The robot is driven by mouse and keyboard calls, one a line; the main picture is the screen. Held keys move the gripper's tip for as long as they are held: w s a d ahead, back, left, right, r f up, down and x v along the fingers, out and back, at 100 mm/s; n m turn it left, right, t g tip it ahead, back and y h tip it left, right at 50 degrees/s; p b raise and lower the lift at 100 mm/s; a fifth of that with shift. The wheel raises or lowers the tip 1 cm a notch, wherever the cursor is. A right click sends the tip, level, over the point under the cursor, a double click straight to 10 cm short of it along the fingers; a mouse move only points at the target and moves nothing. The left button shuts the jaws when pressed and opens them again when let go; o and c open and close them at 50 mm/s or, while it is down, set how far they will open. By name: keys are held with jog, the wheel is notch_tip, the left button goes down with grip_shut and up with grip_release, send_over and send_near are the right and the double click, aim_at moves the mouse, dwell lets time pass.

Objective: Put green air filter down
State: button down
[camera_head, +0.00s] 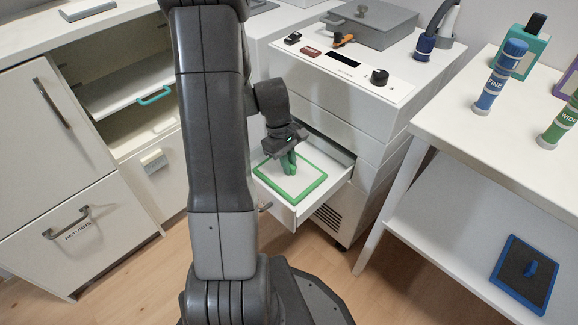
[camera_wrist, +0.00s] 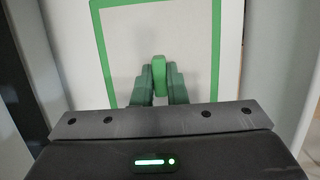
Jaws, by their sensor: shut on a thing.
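The green air filter (camera_head: 312,189) is a flat white panel with a green frame and an upright green grip. It lies within the open white drawer (camera_head: 282,209) of the machine in the head view. Whether it rests fully on the drawer floor I cannot tell. My gripper (camera_head: 288,163) points down over the filter and is shut on its green grip. In the wrist view my gripper (camera_wrist: 160,88) has its fingers on both sides of the grip, with the green frame (camera_wrist: 217,50) behind. The near part of the filter is hidden by my gripper there.
A blue-framed dark filter (camera_head: 527,272) lies on the right table's lower shelf. Blue (camera_head: 500,78) and green (camera_head: 562,125) cylinders stand on its top. The machine top carries a grey lidded box (camera_head: 368,22) and a black knob (camera_head: 379,76). A cabinet (camera_head: 60,190) stands left.

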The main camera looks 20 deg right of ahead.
jog(key=shift+f, duration=0.2)
jog(key=c, duration=1.5)
grip_release()
jog(key=shift+o, duration=0.2)
jog(key=p+v, duration=0.5)
jog(key=v, duration=0.7)
jog(key=shift+r, duration=0.2)
jog(key=shift+s, duration=0.1)
